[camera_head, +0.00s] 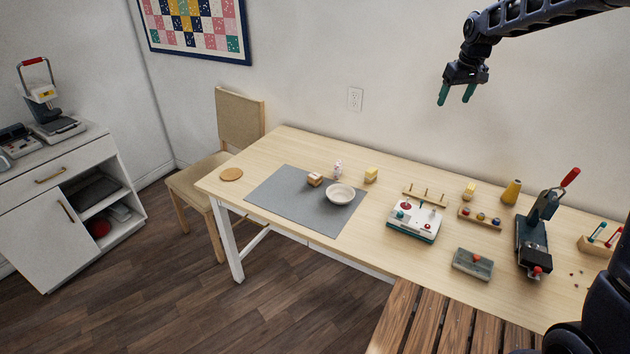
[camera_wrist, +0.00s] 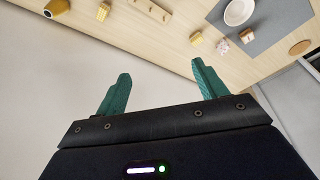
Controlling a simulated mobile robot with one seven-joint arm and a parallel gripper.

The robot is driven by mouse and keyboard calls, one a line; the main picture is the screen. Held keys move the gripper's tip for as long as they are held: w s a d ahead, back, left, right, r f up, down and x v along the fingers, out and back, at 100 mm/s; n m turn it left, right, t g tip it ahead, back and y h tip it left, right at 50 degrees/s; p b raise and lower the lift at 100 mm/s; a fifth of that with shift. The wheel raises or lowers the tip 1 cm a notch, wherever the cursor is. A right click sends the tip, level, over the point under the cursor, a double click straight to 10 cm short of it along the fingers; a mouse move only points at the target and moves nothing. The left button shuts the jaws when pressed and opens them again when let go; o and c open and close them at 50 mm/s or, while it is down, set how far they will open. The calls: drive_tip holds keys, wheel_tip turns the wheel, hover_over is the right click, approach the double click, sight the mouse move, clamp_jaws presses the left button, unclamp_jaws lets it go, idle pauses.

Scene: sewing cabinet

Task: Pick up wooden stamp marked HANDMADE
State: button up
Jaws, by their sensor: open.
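No HANDMADE lettering is legible, so I cannot tell for sure which block is the stamp. A small wooden block with a pale patch (camera_head: 315,180) sits on the grey mat, left of the white bowl; it also shows in the wrist view (camera_wrist: 247,35). A yellowish block (camera_head: 371,175) stands right of the bowl, also visible in the wrist view (camera_wrist: 196,38). Another yellowish block (camera_head: 470,191) stands further right near the wall. My gripper (camera_head: 455,95) is open and empty, high above the table's back edge. Its green fingers (camera_wrist: 160,75) show apart in the wrist view.
The white bowl (camera_head: 340,194) and a small pale figurine (camera_head: 338,168) are close to the mat block. A grey mat (camera_head: 290,212) lies under it. A white-topped device (camera_head: 414,220), a peg rack (camera_head: 425,195) and a dark lever press (camera_head: 533,240) occupy the right side.

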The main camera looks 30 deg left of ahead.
drive_tip(key=w+a+f+n, duration=0.2)
drive_tip(key=a+f, duration=0.3)
drive_tip(key=a, duration=0.6)
drive_tip(key=n+g, duration=0.2)
drive_tip(key=n, duration=0.3)
approach(315, 175)
drive_tip(key=f, duration=0.2)
drive_tip(key=a+f, duration=0.1)
drive_tip(key=f, duration=0.2)
drive_tip(key=shift+s, duration=0.25)
drive_tip(key=shift+w+a+f, duration=0.1)
drive_tip(key=shift+w+f, duration=0.1)
drive_tip(key=shift+f, duration=1.1)
drive_tip(key=shift+w+a+f, duration=0.1)
drive_tip(key=shift+w+f, duration=0.1)
drive_tip(key=shift+f, duration=1.1)
drive_tip(key=shift+c, duration=0.2)
drive_tip(key=c, duration=1)
